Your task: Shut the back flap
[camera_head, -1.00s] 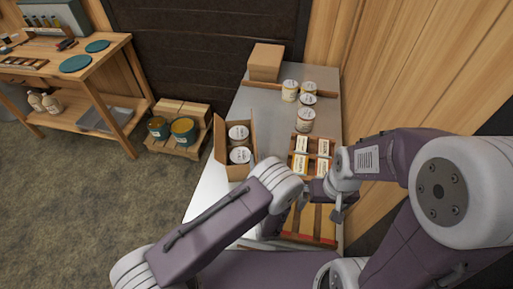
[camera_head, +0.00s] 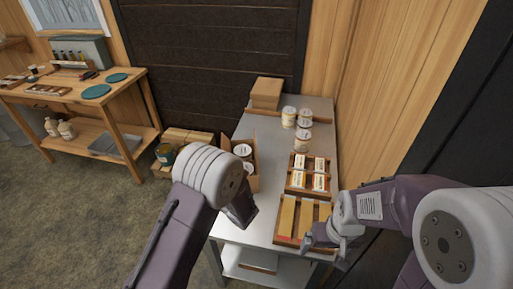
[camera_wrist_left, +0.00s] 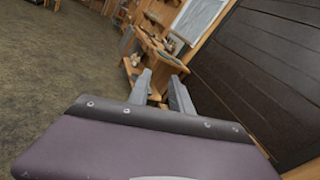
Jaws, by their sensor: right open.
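The open cardboard box (camera_head: 252,184) stands at the left edge of the grey table, with white-lidded cans (camera_head: 243,150) inside. My left arm covers its left and front parts in the head view. I cannot clearly make out the back flap. My left gripper (camera_wrist_left: 161,90) shows two parted, empty fingers in the left wrist view, pointing toward the workbench and dark wall. It is hidden behind my arm in the head view. My right gripper (camera_head: 322,246) is open and empty, over the right side of the wooden tray (camera_head: 286,240) at the table's near end.
A rack of small labelled boxes (camera_head: 312,172) lies beyond the tray. Several cans (camera_head: 301,140) and a closed carton (camera_head: 266,93) stand farther back on the table (camera_head: 245,232). A wooden wall borders the right side. A workbench (camera_head: 75,98) stands at left.

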